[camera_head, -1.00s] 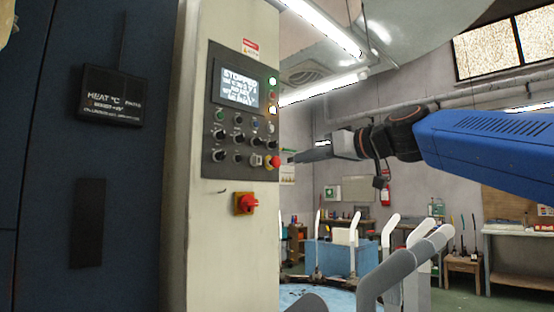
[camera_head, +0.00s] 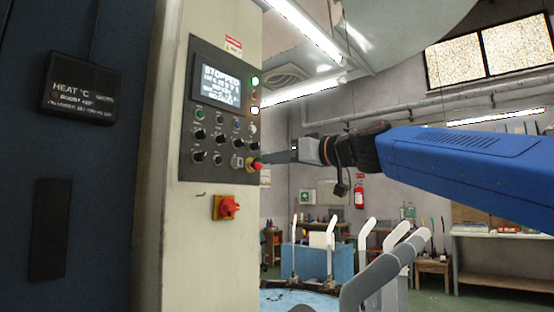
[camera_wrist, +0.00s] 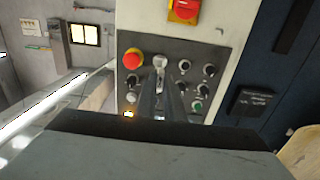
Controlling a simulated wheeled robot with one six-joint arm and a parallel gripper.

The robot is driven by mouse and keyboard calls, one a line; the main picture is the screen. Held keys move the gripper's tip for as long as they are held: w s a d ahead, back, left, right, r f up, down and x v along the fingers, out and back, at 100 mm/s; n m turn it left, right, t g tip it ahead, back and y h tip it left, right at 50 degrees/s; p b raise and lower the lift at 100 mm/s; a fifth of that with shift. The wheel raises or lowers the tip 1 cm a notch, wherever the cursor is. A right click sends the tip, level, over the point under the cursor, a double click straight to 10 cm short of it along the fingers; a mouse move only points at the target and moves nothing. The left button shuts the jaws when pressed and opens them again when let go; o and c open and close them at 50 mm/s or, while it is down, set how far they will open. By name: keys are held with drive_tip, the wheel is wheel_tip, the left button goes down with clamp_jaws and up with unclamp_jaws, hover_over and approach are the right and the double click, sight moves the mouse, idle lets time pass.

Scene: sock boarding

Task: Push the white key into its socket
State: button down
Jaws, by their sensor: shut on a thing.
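The white key (camera_wrist: 160,61) stands at the control panel (camera_wrist: 188,60), beside the red mushroom button (camera_wrist: 132,59) in the wrist view. My gripper (camera_wrist: 160,80) reaches to the key, its narrow fingers shut on it. In the head view my gripper (camera_head: 270,157) comes in from the right at the panel's lower right corner, and its tips overlap the red button (camera_head: 254,165). The key is too small to make out clearly there. The fingers hide part of the key and its socket, so I cannot tell how deep it sits.
Several dark knobs (camera_head: 199,134) and lit lamps (camera_head: 255,81) crowd the panel (camera_head: 185,150) around the key. A red-and-yellow switch (camera_head: 226,207) sits below. Grey curved forms (camera_head: 385,268) stand under my arm. Open air lies right of the cabinet.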

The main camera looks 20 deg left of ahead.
sight(256, 161)
drive_tip(key=shift+x, duration=2.45)
drive_tip(key=shift+x, duration=1.6)
drive_tip(key=c, duration=1.8)
unclamp_jaws()
drive_tip(key=v, duration=1.7)
drive_tip(key=shift+d, duration=0.2)
